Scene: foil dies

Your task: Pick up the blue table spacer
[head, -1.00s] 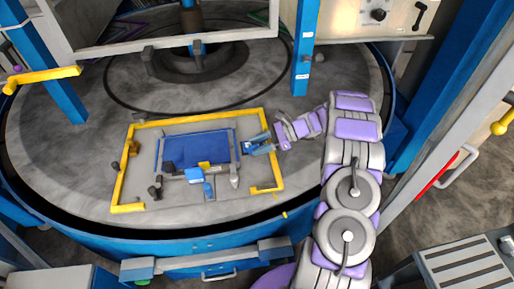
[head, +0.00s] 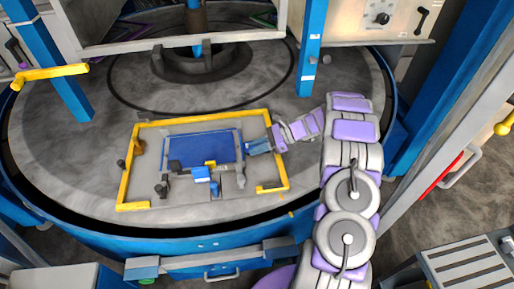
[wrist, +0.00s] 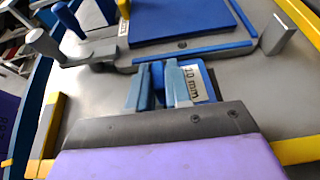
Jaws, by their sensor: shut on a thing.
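The blue table spacer (wrist: 201,78), with a white label reading "10 mm", lies by the fingers in the wrist view. My gripper (wrist: 157,75) is shut on it, with a blue part of it between the two light-blue fingers. The gripper hides part of the spacer. In the head view, my gripper (head: 260,147) is low over the right side of the yellow-framed plate. The spacer is too small and too covered there to tell from the fingers. I cannot tell whether it touches the plate.
A yellow frame (head: 124,180) borders the grey plate on the round table. A large blue panel (head: 205,147) lies left of the gripper. Grey clamps (head: 162,187) and a small blue block (head: 201,174) stand at its front. A grey post (wrist: 277,35) stands near the spacer.

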